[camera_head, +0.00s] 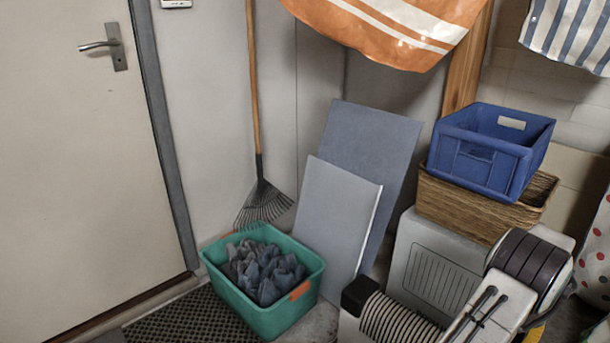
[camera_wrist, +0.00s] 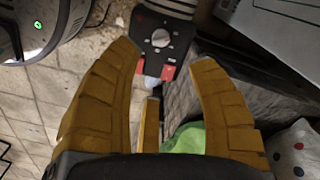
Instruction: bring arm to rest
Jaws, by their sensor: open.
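My gripper (camera_wrist: 164,54) shows in the wrist view with its yellow-brown fingers spread wide apart. It is open, and no object is clamped between the fingers. A light green thing (camera_wrist: 186,139) shows behind the fingers, partly hidden by them; I cannot tell what it is. In the head view my arm is folded at the lower right, in front of a pale ribbed box (camera_head: 432,283). The gripper fingers cannot be made out clearly there.
A blue crate (camera_head: 473,161) sits on a wicker basket (camera_head: 452,206) atop the pale box. Grey panels (camera_head: 333,222) lean behind a green tub (camera_head: 257,317) of dark cloths. A rake (camera_head: 254,90) stands beside the door (camera_head: 75,170). A spotted cloth (camera_wrist: 297,150) is near my gripper.

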